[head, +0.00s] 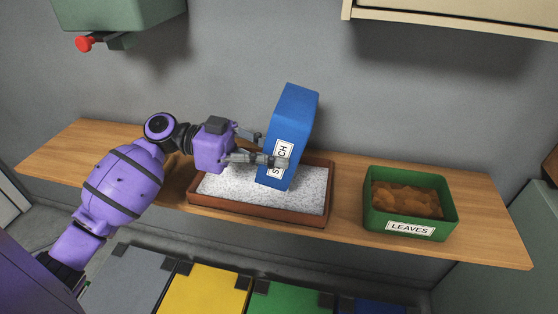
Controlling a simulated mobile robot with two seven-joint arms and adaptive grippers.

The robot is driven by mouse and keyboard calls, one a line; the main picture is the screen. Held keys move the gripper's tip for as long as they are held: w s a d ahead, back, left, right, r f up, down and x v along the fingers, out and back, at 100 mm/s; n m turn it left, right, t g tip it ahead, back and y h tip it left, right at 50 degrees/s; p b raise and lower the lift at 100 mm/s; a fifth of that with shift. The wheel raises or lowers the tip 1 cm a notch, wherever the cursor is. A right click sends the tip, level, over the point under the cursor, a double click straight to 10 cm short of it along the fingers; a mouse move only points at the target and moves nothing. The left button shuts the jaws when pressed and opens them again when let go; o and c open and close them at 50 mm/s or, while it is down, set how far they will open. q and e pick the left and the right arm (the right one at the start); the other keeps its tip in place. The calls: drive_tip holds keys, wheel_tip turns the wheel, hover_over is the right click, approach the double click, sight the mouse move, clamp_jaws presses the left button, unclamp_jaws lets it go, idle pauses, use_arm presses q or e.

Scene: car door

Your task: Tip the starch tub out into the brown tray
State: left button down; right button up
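The starch tub is a tall blue container (296,115) with a white label partly covered by a finger. It stands slightly tilted over the brown tray (258,218), which is filled with speckled white-grey material. My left gripper (268,148) reaches in from the left with its fingers on either side of the tub's lower half. One finger lies across the label; the other goes behind the tub's left edge. The fingers appear closed on the tub. Whether the tub's base touches the material is hard to tell. My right gripper is not in view.
A green tub labelled LEAVES (408,229), holding brown leaves, stands right of the tray on the wooden shelf (490,220). The shelf's left end is clear. A green box with a red knob (84,44) and a cream cabinet (455,18) hang above. Coloured bins stand below.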

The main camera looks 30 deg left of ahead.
use_arm(q)
drive_tip(key=shift+a+f+h+b, duration=0.15)
drive_tip(key=shift+a+h+b, duration=0.3)
drive_tip(key=shift+b, duration=0.3)
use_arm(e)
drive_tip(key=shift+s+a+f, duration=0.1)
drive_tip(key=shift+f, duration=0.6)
use_arm(q)
drive_tip(key=shift+s+h+b, duration=0.1)
drive_tip(key=shift+h+b, duration=0.15)
drive_tip(key=shift+b, duration=0.05)
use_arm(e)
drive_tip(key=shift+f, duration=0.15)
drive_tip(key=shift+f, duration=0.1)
